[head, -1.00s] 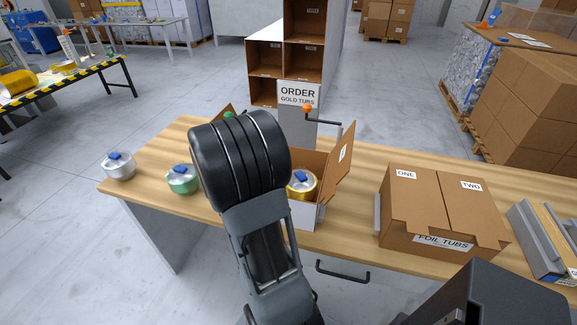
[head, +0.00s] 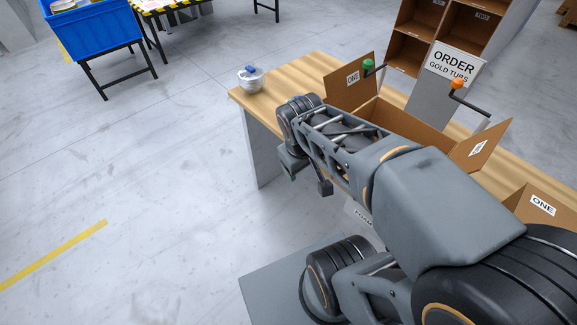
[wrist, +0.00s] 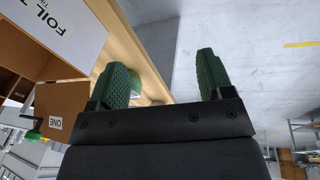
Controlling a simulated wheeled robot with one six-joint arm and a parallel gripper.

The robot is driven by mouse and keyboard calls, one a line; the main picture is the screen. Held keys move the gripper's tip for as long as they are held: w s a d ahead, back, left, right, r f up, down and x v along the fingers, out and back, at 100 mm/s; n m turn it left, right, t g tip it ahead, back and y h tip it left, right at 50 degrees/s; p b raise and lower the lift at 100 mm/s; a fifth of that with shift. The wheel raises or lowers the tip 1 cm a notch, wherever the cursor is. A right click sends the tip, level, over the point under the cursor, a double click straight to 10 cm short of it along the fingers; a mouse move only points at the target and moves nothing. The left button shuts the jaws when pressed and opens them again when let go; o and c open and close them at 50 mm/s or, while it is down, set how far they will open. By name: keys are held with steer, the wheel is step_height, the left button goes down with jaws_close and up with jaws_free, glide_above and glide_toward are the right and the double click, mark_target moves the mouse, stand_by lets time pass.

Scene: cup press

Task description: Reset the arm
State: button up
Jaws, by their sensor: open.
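My gripper (head: 307,184) is at the front edge of the wooden table (head: 312,72) in the head view, with its fingers over the floor side. In the wrist view its two green fingers (wrist: 162,82) are wide apart with nothing held between them. Behind the left finger a green tub (wrist: 150,88) shows partly on the table. My arm hides much of the table's middle.
An open cardboard box (head: 352,82) stands behind my arm, with a green-knobbed lever (head: 369,66) and an orange-knobbed lever (head: 457,85) near it. The order sign (head: 453,66) stands behind. A blue bin (head: 88,32) is far left.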

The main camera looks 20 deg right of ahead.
steer(key=a, duration=0.1)
steer(key=a+m+t+y, duration=0.1)
steer(key=a+r+y, duration=0.1)
steer(key=a, duration=0.1)
steer(key=shift+s+a+m, duration=0.1)
steer(key=shift+s+m, duration=0.1)
steer(key=shift+m, duration=0.2)
steer(key=shift+r+p, duration=0.6)
steer(key=shift+r, duration=0.1)
stand_by(0.3)
